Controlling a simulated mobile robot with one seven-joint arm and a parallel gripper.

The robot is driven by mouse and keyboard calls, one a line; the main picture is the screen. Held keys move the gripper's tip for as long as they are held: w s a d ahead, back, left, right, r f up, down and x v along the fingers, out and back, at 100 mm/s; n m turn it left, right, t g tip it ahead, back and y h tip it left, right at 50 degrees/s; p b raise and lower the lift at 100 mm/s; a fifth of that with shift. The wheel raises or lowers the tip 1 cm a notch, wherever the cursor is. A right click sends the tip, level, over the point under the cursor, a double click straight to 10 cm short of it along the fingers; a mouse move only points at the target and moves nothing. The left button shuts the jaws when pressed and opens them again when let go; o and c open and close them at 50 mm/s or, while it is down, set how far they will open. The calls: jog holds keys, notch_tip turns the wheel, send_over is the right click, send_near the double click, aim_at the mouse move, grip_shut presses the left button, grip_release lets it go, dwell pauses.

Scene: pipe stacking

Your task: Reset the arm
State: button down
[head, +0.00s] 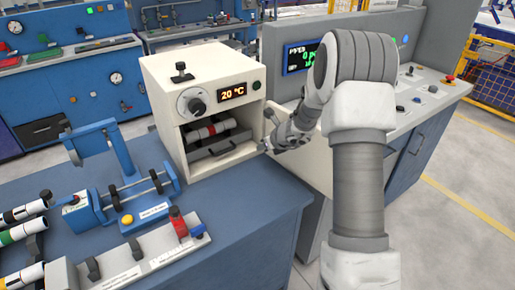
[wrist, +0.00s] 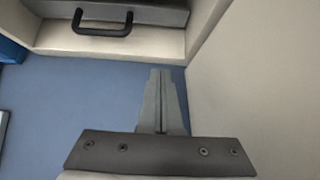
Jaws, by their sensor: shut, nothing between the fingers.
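My gripper (head: 287,139) is at the right front of the cream oven box in the head view, beside its open chamber. In the wrist view, my gripper (wrist: 160,75) has its two fingers together with nothing between them, above the blue bench top. The cream oven box (head: 158,63) shows a 20 °C display. Inside its chamber lie pipes with red and white bands (head: 212,131). My arm reaches in from the lower right of the head view. Whether the gripper touches the oven's side wall cannot be told.
A drawer handle (wrist: 102,22) is near the top of the wrist view, and a pale wall (wrist: 260,70) stands close on the right. A blue roller stand (head: 120,165), a grey fixture (head: 130,262) and several pipes (head: 22,232) are at left. A grey control console (head: 415,100) stands at right.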

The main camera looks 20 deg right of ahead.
jog(key=s+a+r+n+g+y+p, duration=0.1)
jog(key=s+a+r+n, duration=0.4)
jog(key=s+r+n, duration=0.5)
jog(key=s+a+r+n+g+y+p, duration=0.1)
jog(key=s+a+r+n+p, duration=0.1)
jog(key=s+a+r+n, duration=0.65)
jog(key=s+d+r+n+h, duration=0.1)
jog(key=s+d+r+n, duration=0.1)
jog(key=s+n, duration=0.2)
jog(key=s+d+r+n+h+p, duration=0.1)
jog(key=s+d+r+n+h, duration=0.1)
jog(key=s+n, duration=0.3)
jog(key=s+d+r+n+g+h, duration=0.1)
jog(key=s+n, duration=0.4)
jog(key=s, duration=0.6)
notch_tip(320, 180, up, 3)
jog(key=shift+s+d+f+h+p, duration=0.2)
jog(key=shift+s+d+h+p, duration=0.1)
jog(key=shift+d+h, duration=0.15)
